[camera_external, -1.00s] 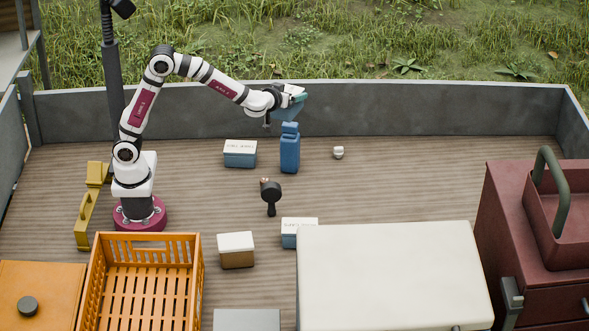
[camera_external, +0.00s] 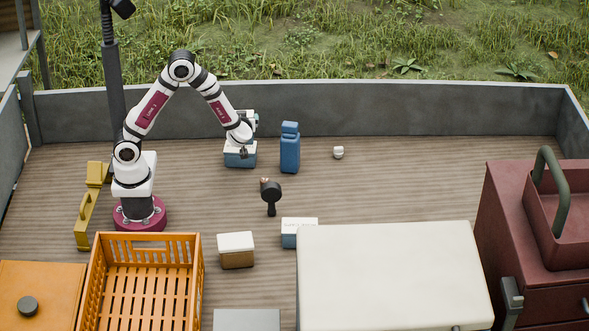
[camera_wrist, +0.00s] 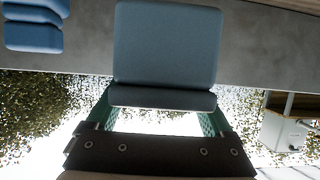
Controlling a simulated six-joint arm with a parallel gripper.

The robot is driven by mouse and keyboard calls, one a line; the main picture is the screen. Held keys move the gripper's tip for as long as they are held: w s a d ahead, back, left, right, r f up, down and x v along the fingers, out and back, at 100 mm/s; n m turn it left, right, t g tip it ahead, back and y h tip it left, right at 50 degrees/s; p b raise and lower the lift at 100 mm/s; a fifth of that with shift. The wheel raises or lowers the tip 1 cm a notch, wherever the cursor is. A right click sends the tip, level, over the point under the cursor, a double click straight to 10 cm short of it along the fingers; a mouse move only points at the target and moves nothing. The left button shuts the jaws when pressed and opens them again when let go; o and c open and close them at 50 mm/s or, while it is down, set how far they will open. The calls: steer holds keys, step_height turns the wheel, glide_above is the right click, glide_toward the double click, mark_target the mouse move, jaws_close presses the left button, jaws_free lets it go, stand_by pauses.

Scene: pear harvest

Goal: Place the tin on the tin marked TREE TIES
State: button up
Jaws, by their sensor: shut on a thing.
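My gripper (camera_external: 250,122) is shut on a blue tin (camera_wrist: 165,45), whose body and lid edge fill the top middle of the wrist view, between the green fingers (camera_wrist: 160,112). In the external view my wrist and gripper mostly hide this held tin. A blue tin with a white lid (camera_external: 240,161) stands on the deck directly below my gripper, its top largely covered. Whether the held tin touches it I cannot tell. Another blue tin with a pale, marked lid (camera_external: 290,240) stands nearer the camera, partly behind the big cream box. The lid lettering is too small to read.
A blue jug (camera_external: 290,150) stands close right of the tin under my gripper. A black hand tool (camera_external: 270,195), small white object (camera_external: 338,152), brown box with white lid (camera_external: 236,252), orange crate (camera_external: 195,285) and cream box (camera_external: 395,275) stand around.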

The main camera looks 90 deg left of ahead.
steer(key=a+f, duration=0.2)
steer(key=s+a+f, duration=0.1)
steer(key=a+f, duration=0.1)
steer(key=f, duration=0.1)
steer(key=a+f, duration=0.2)
steer(key=shift+s+a+f, duration=0.1)
steer(key=shift+s+f, duration=0.15)
steer(key=shift+f, duration=0.15)
steer(key=shift+f, duration=0.15)
